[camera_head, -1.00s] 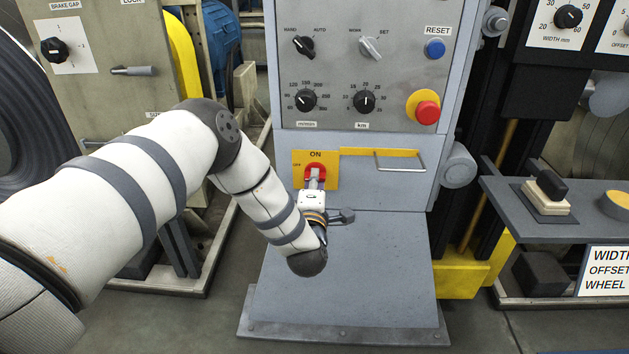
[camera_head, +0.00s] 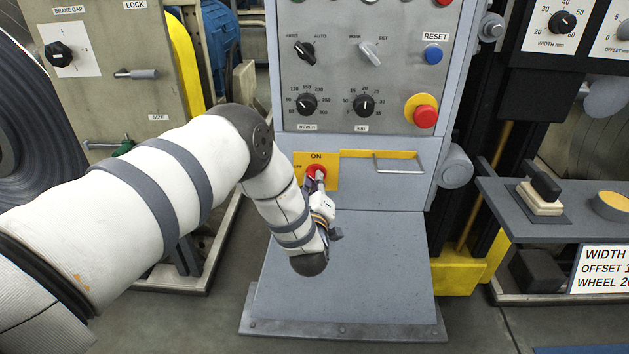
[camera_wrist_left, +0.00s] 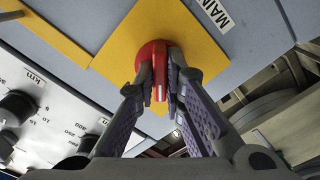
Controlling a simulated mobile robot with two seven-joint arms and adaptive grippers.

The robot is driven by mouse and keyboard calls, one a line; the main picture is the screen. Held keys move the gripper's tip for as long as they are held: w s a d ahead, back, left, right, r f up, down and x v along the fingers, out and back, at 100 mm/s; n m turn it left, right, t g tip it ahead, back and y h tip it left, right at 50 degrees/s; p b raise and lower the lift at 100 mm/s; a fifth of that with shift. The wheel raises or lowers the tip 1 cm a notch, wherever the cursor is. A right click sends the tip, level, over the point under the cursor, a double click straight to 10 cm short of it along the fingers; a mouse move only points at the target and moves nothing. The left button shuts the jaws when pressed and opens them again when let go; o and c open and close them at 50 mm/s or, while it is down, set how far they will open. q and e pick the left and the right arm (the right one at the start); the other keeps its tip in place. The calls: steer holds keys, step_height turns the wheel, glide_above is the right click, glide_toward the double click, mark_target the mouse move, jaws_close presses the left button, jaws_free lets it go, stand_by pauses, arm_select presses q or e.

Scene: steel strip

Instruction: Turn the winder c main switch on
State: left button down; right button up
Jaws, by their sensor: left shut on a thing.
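The main switch is a red rotary knob (camera_head: 316,172) on a yellow plate (camera_head: 300,158) marked ON and OFF, low on the grey cabinet front. My left gripper (camera_head: 319,184) is at the knob, its wrist below and slightly right of it. In the left wrist view the gripper's two fingers (camera_wrist_left: 158,83) sit either side of the red knob's handle (camera_wrist_left: 157,72), shut on it. A "MAIN" label (camera_wrist_left: 214,11) shows beside the plate (camera_wrist_left: 185,35). The fingers hide part of the knob, so its exact pointer angle is unclear. My right gripper is out of view.
Above are selector knobs (camera_head: 364,104), a blue reset button (camera_head: 433,54) and a red emergency button (camera_head: 425,116). A metal handle (camera_head: 398,165) is right of the plate. A grey shelf (camera_head: 560,228) stands at right. The sloping cabinet base (camera_head: 345,285) below is clear.

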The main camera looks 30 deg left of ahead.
arm_select(q)
steer(key=shift+m, duration=4.6)
steer(key=c, duration=1.7)
jaws_free()
steer(key=v, duration=1.2)
steer(key=shift+s, duration=0.1)
